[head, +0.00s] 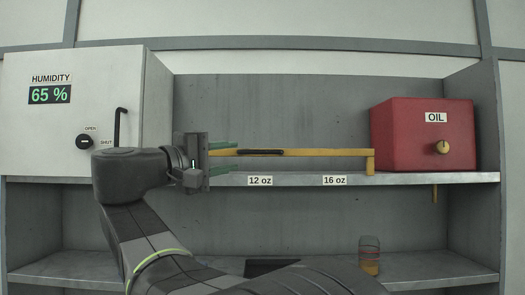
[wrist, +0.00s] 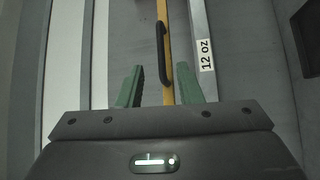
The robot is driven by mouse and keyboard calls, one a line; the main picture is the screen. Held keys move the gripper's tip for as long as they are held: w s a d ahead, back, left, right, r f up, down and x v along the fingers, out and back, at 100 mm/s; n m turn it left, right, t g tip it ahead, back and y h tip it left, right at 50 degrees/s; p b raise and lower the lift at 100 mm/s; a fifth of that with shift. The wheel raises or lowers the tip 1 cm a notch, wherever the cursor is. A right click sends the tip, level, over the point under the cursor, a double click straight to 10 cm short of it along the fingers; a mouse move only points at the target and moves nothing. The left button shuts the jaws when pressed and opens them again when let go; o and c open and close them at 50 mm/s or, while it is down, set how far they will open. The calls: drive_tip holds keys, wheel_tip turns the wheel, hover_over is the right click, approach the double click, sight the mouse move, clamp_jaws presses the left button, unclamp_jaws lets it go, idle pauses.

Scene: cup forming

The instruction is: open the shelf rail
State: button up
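The shelf rail (head: 330,153) is a yellow bar across the front of the upper shelf, with a black handle (head: 262,152) on its left part. Its right end meets a yellow post, and its left end is hidden by my gripper. My gripper (head: 234,157) has green fingers and is at the rail's left part, left of the handle. In the wrist view the fingers stand apart, with the yellow rail (wrist: 179,50) and the black handle (wrist: 161,52) in line with the gap. The handle lies mostly beyond the fingertips, and no contact shows.
A red OIL box (head: 420,145) with a yellow knob stands right on the upper shelf (head: 300,180), labelled 12 oz and 16 oz. A white humidity cabinet (head: 65,115) with a black handle is at left. A glass (head: 370,262) with amber contents stands on the lower shelf.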

sight(260, 153)
drive_tip(key=p+x, duration=0.3)
drive_tip(key=x, duration=0.8)
drive_tip(key=shift+f, duration=0.1)
clamp_jaws()
